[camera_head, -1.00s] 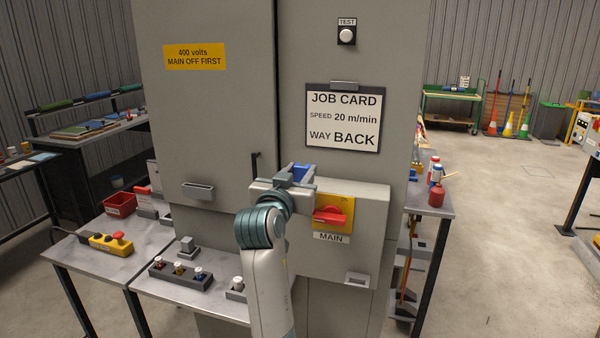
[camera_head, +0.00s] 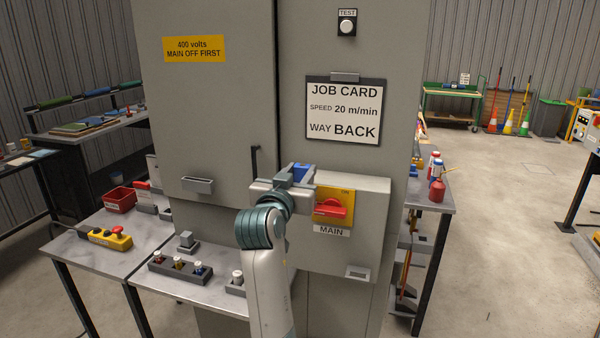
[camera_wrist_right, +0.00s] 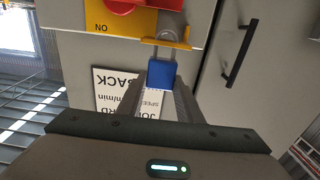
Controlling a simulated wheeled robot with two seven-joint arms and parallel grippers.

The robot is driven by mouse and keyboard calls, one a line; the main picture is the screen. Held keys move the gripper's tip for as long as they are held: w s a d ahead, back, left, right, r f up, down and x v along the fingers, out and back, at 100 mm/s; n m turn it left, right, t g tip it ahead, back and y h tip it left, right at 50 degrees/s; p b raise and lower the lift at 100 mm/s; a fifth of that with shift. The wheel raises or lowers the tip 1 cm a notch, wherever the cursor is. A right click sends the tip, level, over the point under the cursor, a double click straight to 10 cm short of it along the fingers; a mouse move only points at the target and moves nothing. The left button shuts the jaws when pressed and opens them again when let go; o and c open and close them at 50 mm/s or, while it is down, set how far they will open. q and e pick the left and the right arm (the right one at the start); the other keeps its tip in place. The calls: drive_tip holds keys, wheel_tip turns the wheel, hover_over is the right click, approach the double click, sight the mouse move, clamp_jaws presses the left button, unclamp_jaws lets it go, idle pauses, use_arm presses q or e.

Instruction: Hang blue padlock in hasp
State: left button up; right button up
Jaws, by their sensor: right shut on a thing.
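The blue padlock (camera_head: 302,172) is at the left of the red-and-yellow MAIN switch (camera_head: 331,208) on the grey cabinet. My right gripper (camera_head: 292,178) is shut on it. In the right wrist view the padlock's blue body (camera_wrist_right: 162,75) sits at the fingertips, between the two fingers. Its grey shackle reaches to the yellow hasp plate (camera_wrist_right: 178,44), which has a grey round part behind it. I cannot tell whether the shackle passes through the plate. The gripper hides the hasp in the head view. My left gripper is not in view.
The job card (camera_head: 343,110) hangs above the switch on the cabinet. A black door handle (camera_head: 255,163) is just left of my gripper. A bench with a red bin (camera_head: 120,199) and a yellow control box (camera_head: 106,238) stands at left. Bottles stand on a bench at right.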

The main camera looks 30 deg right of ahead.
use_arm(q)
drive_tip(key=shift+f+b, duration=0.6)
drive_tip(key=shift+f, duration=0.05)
use_arm(e)
drive_tip(key=shift+f, duration=0.95)
drive_tip(key=o, duration=1.2)
